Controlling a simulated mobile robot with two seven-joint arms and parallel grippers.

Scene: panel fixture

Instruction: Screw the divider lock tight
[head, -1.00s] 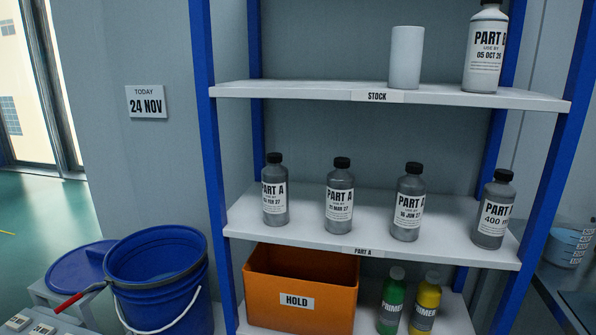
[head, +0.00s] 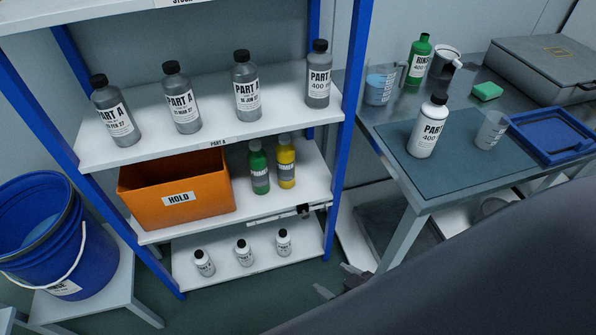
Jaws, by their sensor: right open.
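No part is plainly recognisable as the divider lock. A small dark fitting (head: 304,210) sits at the right end of a pale strip (head: 268,217) along the front below the middle shelf; I cannot tell whether it is the lock. My right gripper (head: 337,281) is in the head view at lower centre, its grey fingers apart and nothing seen between them. It is in front of the shelf's right post, below and right of the dark fitting. My dark arm hides the lower right. My left gripper is not in view.
The shelf unit holds grey PART A bottles (head: 247,87), an orange HOLD bin (head: 177,190), green (head: 259,169) and yellow bottles (head: 286,163), and small white bottles below (head: 243,253). A blue bucket (head: 45,235) stands left. The right-hand table (head: 400,185) carries a white bottle (head: 428,127) and blue tray (head: 558,135).

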